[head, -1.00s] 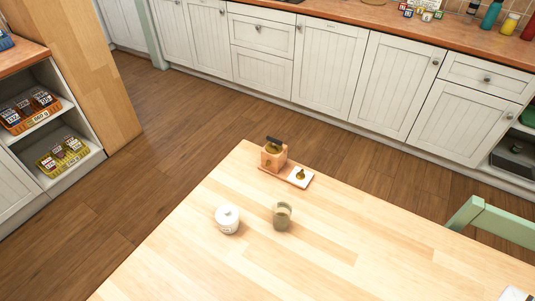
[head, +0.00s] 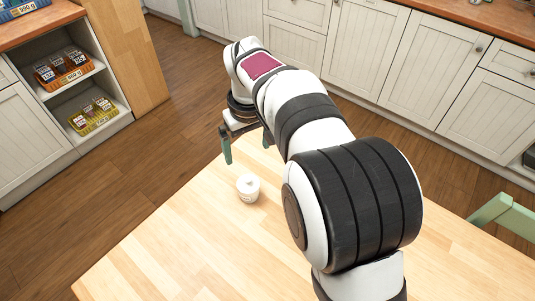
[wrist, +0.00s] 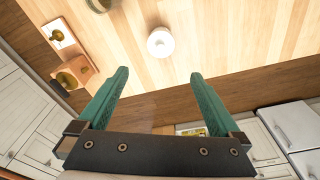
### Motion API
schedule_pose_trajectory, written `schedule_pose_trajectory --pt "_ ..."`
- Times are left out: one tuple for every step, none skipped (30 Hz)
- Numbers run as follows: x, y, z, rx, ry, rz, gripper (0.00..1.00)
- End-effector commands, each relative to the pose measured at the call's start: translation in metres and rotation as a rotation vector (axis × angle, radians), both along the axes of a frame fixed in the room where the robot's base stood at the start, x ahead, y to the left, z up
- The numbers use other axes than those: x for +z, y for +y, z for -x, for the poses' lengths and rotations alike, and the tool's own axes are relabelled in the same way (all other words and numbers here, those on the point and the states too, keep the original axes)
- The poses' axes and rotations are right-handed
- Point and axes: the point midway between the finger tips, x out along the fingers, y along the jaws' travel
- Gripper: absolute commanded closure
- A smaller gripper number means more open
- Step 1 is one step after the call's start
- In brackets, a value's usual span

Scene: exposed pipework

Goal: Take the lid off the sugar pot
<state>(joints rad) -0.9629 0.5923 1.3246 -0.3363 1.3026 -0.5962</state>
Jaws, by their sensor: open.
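The sugar pot (head: 247,192) is a small white round pot standing upright on the wooden table. Its white lid (head: 249,182), with a small knob, is on it. In the wrist view the pot's lid (wrist: 160,42) shows from above, just beyond and between the fingertips. My gripper (head: 246,145) is open and empty, with two green fingers. In the head view it is above the table's far edge, behind the pot and apart from it. In the wrist view my gripper (wrist: 159,75) has its fingers spread wide.
The table (head: 160,240) is clear left of the pot. In the wrist view a wooden block-like holder (wrist: 76,72), a white tile with a brownish object (wrist: 60,34) and part of a cup (wrist: 98,4) are at the left. A green chair (head: 505,213) is at the right.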

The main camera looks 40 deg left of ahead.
Motion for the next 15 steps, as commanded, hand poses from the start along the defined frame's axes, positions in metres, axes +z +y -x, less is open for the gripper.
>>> schedule_pose_trajectory --pt "-0.015 0.000 0.000 -0.001 0.005 0.006 0.00" --pt "-0.024 0.001 0.000 0.000 0.004 0.006 0.00" --pt "-0.036 0.002 -0.001 -0.002 0.006 0.005 0.00" --pt "-0.045 0.003 -0.001 -0.003 0.005 0.006 0.00" --pt "-0.053 0.004 -0.002 -0.002 0.005 0.006 0.00" --pt "-0.063 0.005 -0.002 -0.003 0.004 0.004 0.00" --pt "-0.069 0.006 -0.002 -0.004 0.004 0.004 0.00" --pt "-0.075 0.007 -0.003 -0.004 0.004 0.004 0.00" --pt "-0.081 0.008 -0.003 -0.003 0.003 0.003 0.00" --pt "-0.084 0.008 -0.003 -0.004 0.003 0.003 0.00" --pt "-0.087 0.008 -0.003 -0.004 0.003 0.003 0.00" --pt "-0.092 0.009 -0.004 -0.004 0.003 0.002 0.00" --pt "-0.097 0.009 -0.003 -0.005 0.004 0.003 0.00" --pt "-0.104 0.010 -0.003 -0.005 0.004 0.004 0.00" --pt "-0.112 0.011 -0.003 -0.005 0.004 0.004 0.00"
